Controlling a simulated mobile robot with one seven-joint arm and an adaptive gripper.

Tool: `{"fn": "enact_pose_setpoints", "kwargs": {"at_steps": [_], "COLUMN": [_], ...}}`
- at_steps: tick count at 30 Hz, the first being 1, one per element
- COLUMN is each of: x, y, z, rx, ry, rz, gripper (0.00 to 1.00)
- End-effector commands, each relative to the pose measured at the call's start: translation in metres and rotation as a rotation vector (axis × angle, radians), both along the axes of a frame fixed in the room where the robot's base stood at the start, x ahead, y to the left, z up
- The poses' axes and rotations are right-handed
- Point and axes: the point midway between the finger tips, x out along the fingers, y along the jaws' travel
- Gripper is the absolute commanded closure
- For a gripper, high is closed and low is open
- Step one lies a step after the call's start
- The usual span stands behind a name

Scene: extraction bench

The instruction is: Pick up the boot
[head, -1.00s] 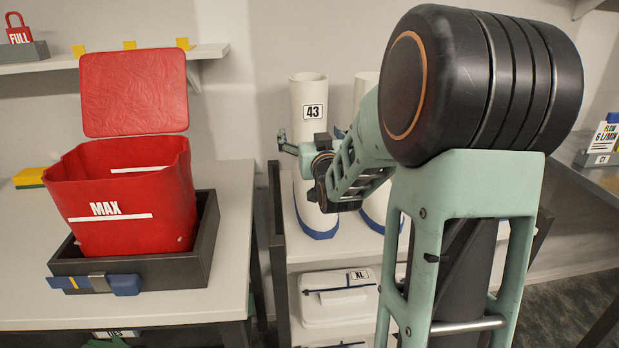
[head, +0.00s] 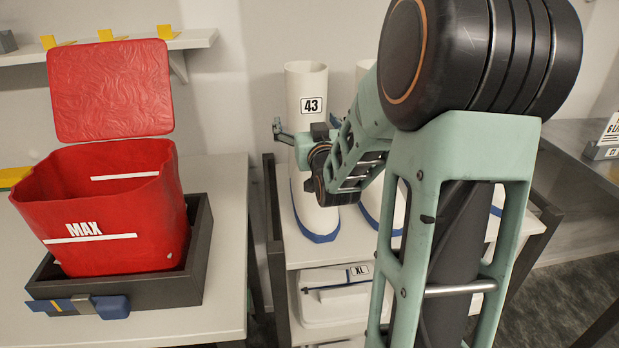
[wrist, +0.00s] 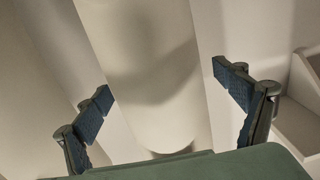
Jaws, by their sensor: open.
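The boot is a tall white boot with a blue sole edge and a "43" label, (head: 305,82) standing upright on a white shelf top (head: 303,254) in the head view. My gripper (head: 298,136) is in front of its shaft, just below the label, with one finger showing left of the shaft. In the wrist view a pale rounded shaft, likely the boot (wrist: 150,60), lies between the spread fingers of my gripper (wrist: 163,84). The fingers look apart from it. A second white boot (head: 364,68) stands to the right, partly hidden by my arm.
A red "MAX" bin (head: 110,215) sits in a dark tray (head: 180,289) on the left table. A dark post (head: 276,235) edges the shelf unit. A white "XL" case (head: 334,308) lies on the level below. A bench (head: 590,150) stands at right.

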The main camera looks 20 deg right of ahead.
Motion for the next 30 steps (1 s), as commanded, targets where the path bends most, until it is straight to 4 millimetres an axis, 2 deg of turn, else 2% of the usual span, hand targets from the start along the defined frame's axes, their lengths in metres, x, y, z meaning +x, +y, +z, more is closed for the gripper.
{"fn": "enact_pose_setpoints", "kwargs": {"at_steps": [2,23,30], "x": [0.0,0.0002,0.0009], "y": [-0.0001,-0.0003,-0.0003], "z": [0.0,0.0006,0.0042], "rx": [0.0,-0.001,-0.003], "ry": [0.0,-0.001,-0.007], "rz": [0.0,0.0,0.0], "gripper": [0.12,0.89,0.89]}}
